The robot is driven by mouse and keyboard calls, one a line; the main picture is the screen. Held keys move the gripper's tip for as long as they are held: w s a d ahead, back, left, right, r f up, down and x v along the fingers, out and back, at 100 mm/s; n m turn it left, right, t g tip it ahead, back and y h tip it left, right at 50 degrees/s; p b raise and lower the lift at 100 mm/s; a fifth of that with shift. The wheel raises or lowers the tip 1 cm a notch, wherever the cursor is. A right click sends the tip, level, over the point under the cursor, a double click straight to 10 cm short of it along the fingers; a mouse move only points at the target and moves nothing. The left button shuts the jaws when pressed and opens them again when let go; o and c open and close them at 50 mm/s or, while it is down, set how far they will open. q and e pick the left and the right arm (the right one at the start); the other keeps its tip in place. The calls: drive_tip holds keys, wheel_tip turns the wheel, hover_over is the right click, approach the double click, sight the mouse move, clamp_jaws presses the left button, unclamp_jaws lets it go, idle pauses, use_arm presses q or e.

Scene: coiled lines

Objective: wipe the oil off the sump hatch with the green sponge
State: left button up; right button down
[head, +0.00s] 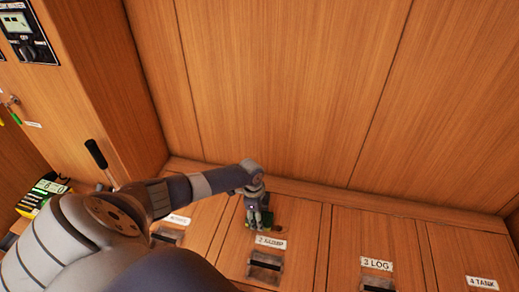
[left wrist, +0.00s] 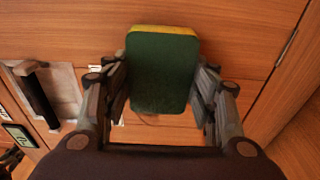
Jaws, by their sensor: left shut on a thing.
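My left gripper (head: 256,214) is shut on the green sponge (head: 267,217), low over the sump hatch (head: 303,232), the wooden panel labelled 2. In the left wrist view the sponge (left wrist: 160,75) sits between the two fingers, its dark green face towards the camera and a yellow layer along its top edge. The gripper hides part of the hatch in the head view. A faint dark mark shows just below the sponge in the left wrist view; I cannot tell surely that it is oil. Whether the sponge touches the hatch is unclear. My right gripper is not in view.
Hatches labelled 3 LOG (head: 395,247) and 4 TANK (head: 475,262) lie to the right. The sump hatch has a dark handle recess (head: 264,265). A tall wooden wall (head: 290,90) rises behind. A black lever (head: 100,158) and a yellow meter (head: 42,192) stand at left.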

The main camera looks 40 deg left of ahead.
sight(272, 220)
use_arm(q)
drive_tip(key=shift+w+d, duration=0.1)
drive_tip(key=shift+d, duration=0.35)
drive_tip(key=shift+w+d, duration=0.45)
drive_tip(key=shift+d, duration=0.3)
drive_tip(key=shift+w+d+r, duration=0.1)
drive_tip(key=shift+w+d, duration=0.2)
drive_tip(key=shift+d, duration=0.3)
drive_tip(key=shift+w+d, duration=0.2)
drive_tip(key=shift+d, duration=0.2)
drive_tip(key=shift+w+d, duration=0.35)
drive_tip(key=shift+d, duration=0.35)
drive_tip(key=shift+w+d, duration=0.3)
drive_tip(key=shift+d, duration=0.35)
drive_tip(key=shift+w+d, duration=0.35)
drive_tip(key=shift+d, duration=0.35)
drive_tip(key=shift+w+d, duration=0.3)
drive_tip(key=shift+d, duration=0.4)
drive_tip(key=shift+w+d, duration=0.1)
drive_tip(key=shift+d, duration=0.15)
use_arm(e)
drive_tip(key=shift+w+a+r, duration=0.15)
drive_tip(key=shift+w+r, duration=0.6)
use_arm(q)
drive_tip(key=shift+r, duration=0.1)
